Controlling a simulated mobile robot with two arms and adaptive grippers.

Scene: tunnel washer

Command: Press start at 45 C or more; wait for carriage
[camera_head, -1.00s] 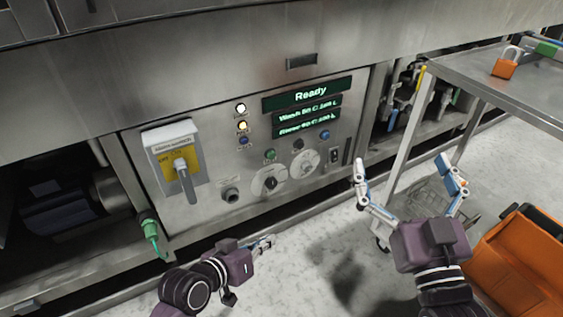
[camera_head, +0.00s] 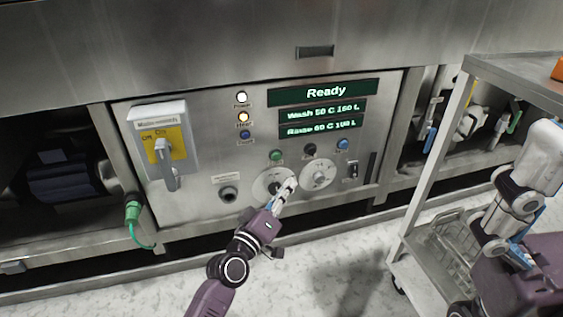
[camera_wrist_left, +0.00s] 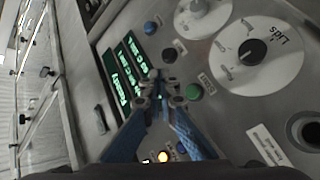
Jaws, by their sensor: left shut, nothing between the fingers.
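The control panel's top display (camera_head: 323,92) reads "Ready". The wash display (camera_head: 322,112) appears to read 50 C 160 L; the rinse display (camera_head: 320,129) appears to read 60 C, its litres unclear. The green button (camera_head: 276,155) is below the displays and also shows in the left wrist view (camera_wrist_left: 194,92). My left gripper (camera_head: 291,184) is shut and empty, in front of the two white dials, below the green button in the head view. In the left wrist view its tips are just left of that button, apart from it in the picture.
Beside the green button are a black button (camera_head: 309,150) and a blue button (camera_head: 343,144). The power lamp (camera_head: 241,97) and the lamp below it (camera_head: 243,117) glow. The main switch (camera_head: 162,145) is at left. A steel table (camera_head: 520,66) stands at right.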

